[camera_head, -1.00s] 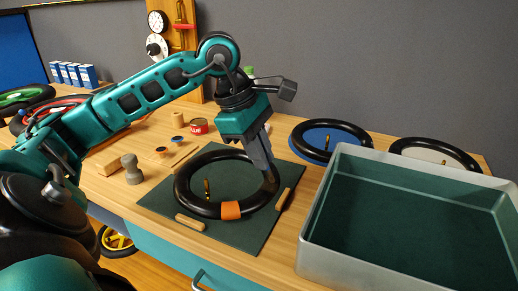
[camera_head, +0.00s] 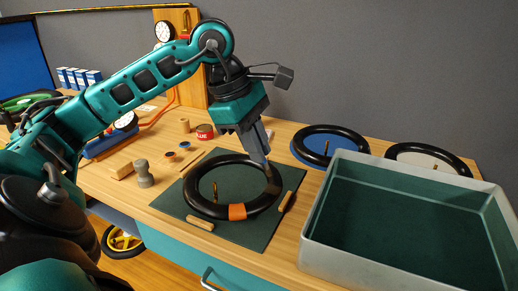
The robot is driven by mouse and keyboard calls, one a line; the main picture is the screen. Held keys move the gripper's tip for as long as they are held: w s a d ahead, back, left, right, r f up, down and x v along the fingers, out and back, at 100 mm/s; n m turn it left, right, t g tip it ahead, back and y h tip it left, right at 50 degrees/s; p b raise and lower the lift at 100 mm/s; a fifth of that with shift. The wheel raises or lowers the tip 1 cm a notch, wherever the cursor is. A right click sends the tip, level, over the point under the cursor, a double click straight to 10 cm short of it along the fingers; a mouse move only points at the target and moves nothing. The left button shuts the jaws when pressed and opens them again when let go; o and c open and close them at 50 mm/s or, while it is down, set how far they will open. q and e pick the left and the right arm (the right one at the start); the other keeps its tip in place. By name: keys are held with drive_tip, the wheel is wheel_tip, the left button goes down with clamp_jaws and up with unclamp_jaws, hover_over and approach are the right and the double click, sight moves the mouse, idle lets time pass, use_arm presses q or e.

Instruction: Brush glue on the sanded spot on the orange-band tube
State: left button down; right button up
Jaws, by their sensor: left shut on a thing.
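The orange-band tube (camera_head: 203,208) is a black ring lying flat on the dark green mat (camera_head: 254,240). Its orange band (camera_head: 237,212) faces the near side. My left gripper (camera_head: 265,160) points down at the right far part of the ring. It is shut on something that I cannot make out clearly. A dull brownish patch (camera_head: 273,186) shows just under its fingertips; I cannot tell whether it is a sanded spot or part of the held thing. A brass valve stem (camera_head: 214,190) stands inside the ring. My right gripper is not in view.
Wooden blocks (camera_head: 200,223) (camera_head: 286,202) lie beside the ring. Small pots (camera_head: 184,145), a red tin (camera_head: 205,131) and a grey cylinder (camera_head: 144,174) stand to the left. A large grey bin (camera_head: 330,250) fills the right. More tubes (camera_head: 330,129) (camera_head: 428,146) lie behind it.

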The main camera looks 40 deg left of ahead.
use_arm(q)
drive_tip(key=shift+r, duration=0.65)
drive_tip(key=shift+r+p, duration=0.85)
drive_tip(key=shift+r, duration=0.05)
drive_tip(key=shift+f, duration=0.1)
drive_tip(key=shift+f+b, duration=0.5)
drive_tip(key=shift+b, duration=0.05)
drive_tip(key=shift+r, duration=0.1)
